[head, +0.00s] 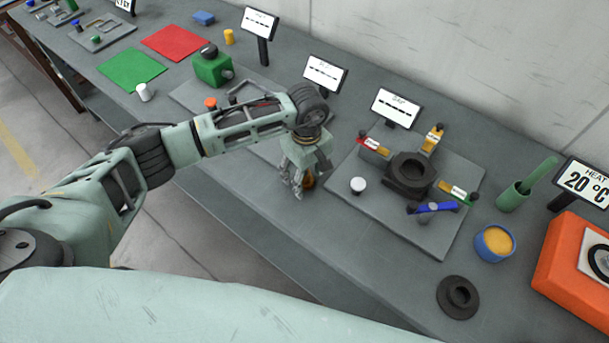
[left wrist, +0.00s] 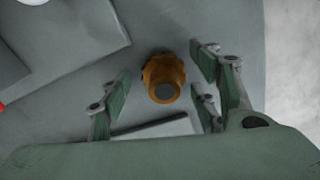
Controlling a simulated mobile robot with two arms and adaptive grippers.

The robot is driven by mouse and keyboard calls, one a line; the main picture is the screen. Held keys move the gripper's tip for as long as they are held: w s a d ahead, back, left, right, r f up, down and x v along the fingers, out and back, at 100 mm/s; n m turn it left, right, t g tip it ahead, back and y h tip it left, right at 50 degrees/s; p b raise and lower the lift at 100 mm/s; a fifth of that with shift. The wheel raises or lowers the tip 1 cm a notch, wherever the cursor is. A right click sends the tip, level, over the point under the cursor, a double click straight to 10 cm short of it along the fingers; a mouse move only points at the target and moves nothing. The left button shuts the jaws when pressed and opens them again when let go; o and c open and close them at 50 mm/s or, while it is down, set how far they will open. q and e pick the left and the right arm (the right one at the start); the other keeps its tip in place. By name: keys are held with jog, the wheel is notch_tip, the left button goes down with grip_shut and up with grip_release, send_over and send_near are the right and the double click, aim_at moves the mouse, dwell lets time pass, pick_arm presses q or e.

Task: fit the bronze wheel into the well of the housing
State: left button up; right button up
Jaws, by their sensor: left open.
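The bronze wheel (left wrist: 163,76) stands between the spread fingers of my left gripper in the left wrist view, apart from them. In the head view a small part of the wheel (head: 309,180) shows behind the fingers, on the bench left of the grey plate. My left gripper (head: 296,190) is open above it, pointing down. The dark housing (head: 401,188) with its round well sits on the grey plate, to the right of the gripper. Most of the wheel is hidden in the head view. My right gripper is not in view.
Red, yellow, green and blue handled parts surround the housing, and a white knob (head: 358,185) is on its plate (head: 440,240). A black ring (head: 446,300), a blue bowl (head: 483,253) and an orange heater (head: 562,270) stand to the right. Signs stand behind.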

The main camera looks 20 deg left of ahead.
pick_arm(q)
jog(key=shift+c, duration=0.4)
jog(key=c, duration=1.3)
jog(key=shift+w, duration=0.1)
grip_shut()
jog(key=shift+r, duration=0.1)
